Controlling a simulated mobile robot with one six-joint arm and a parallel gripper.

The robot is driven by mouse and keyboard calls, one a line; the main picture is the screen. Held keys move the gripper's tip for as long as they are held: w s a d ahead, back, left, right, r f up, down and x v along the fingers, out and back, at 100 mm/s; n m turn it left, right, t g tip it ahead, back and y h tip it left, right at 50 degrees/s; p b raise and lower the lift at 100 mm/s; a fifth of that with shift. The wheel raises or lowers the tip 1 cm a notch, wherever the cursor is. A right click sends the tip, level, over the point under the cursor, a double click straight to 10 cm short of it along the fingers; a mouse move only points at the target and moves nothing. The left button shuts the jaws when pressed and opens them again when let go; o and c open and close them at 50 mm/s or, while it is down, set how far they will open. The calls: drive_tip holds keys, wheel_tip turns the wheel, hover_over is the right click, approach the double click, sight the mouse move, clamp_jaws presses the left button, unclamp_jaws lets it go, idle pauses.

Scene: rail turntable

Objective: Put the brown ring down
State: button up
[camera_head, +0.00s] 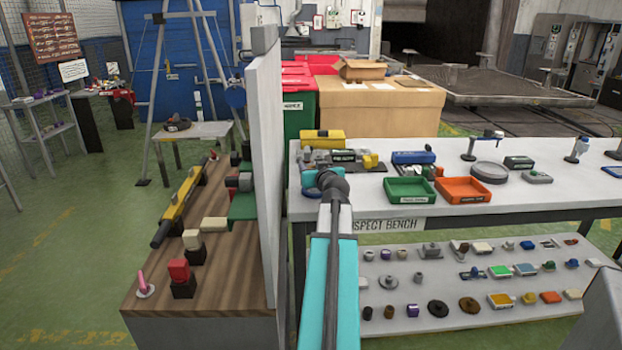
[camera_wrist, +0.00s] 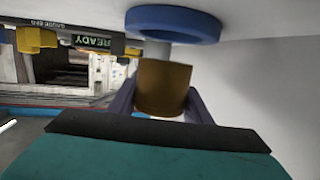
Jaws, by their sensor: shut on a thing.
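The brown ring (camera_wrist: 163,88) shows in the wrist view as a short brown, curved-sided piece. My gripper (camera_wrist: 160,100) is shut on it, with a dark jaw on each side. A blue ring (camera_wrist: 172,22) lies just beyond it at the top of the wrist view, beside a pale grey post or stem (camera_wrist: 157,52). I cannot tell whether the brown ring touches that stem. In the head view my arm reaches to the left end of the white bench (camera_head: 560,185). The wrist hides the jaws and the brown ring there.
A white upright panel (camera_head: 263,170) stands close to the left of my arm. A green tray (camera_head: 410,200) and an orange tray (camera_head: 463,202) are to the right. A yellow item (camera_head: 323,139) and grey fixtures are behind. A lower shelf holds several small parts.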

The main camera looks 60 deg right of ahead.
drive_tip(key=shift+f, duration=0.1)
drive_tip(key=shift+f, duration=1.65)
drive_tip(key=shift+f, duration=0.15)
drive_tip(key=o, duration=1.4)
drive_tip(key=shift+r, duration=0.2)
drive_tip(key=shift+b+v, duration=0.4)
drive_tip(key=shift+v, duration=2.7)
drive_tip(key=shift+f+b, duration=0.15)
drive_tip(key=shift+b, duration=0.25)
drive_tip(key=shift+s+a+b, duration=0.1)
drive_tip(key=shift+s+b, duration=0.05)
drive_tip(key=shift+b, duration=0.2)
drive_tip(key=shift+s+a+b, duration=0.1)
drive_tip(key=shift+b, duration=0.2)
